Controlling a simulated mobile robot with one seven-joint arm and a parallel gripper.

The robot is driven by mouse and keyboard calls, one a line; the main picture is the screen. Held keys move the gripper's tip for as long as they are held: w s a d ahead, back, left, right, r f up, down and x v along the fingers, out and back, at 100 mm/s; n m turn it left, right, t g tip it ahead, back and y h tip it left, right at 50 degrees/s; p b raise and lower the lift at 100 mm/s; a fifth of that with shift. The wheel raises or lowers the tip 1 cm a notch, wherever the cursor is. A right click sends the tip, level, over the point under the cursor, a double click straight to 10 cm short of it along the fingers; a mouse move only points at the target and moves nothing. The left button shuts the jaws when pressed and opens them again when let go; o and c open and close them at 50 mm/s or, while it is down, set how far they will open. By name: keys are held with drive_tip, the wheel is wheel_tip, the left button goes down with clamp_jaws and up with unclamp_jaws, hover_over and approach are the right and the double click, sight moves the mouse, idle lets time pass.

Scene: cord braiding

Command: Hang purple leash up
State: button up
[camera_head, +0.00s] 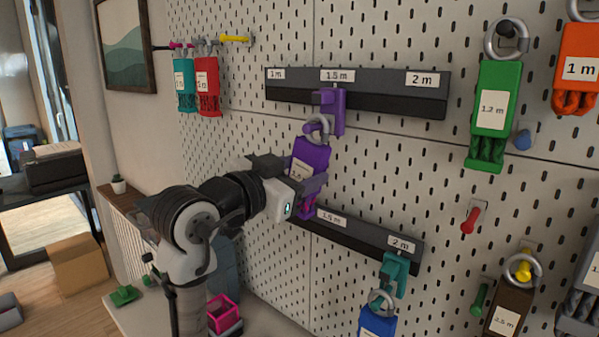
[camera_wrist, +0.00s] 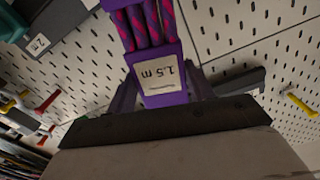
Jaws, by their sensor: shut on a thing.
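The purple leash (camera_head: 310,155) has a metal ring at its top and a white label; in the wrist view the label on the leash (camera_wrist: 158,80) reads 1.5 m, upside down, with purple and red braided cord beside it. My gripper (camera_head: 308,183) is shut on the leash's purple body and holds it in front of the pegboard. A purple hook (camera_head: 332,108) hangs from the upper dark rail (camera_head: 385,98), below the 1.5 m label. The leash's ring (camera_head: 318,128) overlaps the hook's lower part in the picture; I cannot tell whether it is on the hook.
A lower rail (camera_head: 365,238) carries a teal hook (camera_head: 394,272) with a blue leash (camera_head: 377,322). Green (camera_head: 494,115) and orange (camera_head: 577,68) leashes hang at right. Teal (camera_head: 185,85) and red (camera_head: 207,85) leashes hang at upper left.

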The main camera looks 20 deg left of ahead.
drive_tip(key=shift+f, duration=0.2)
idle(0.4)
idle(0.3)
drive_tip(key=o, duration=1.4)
drive_tip(key=v, duration=0.6)
drive_tip(key=shift+b, duration=0.35)
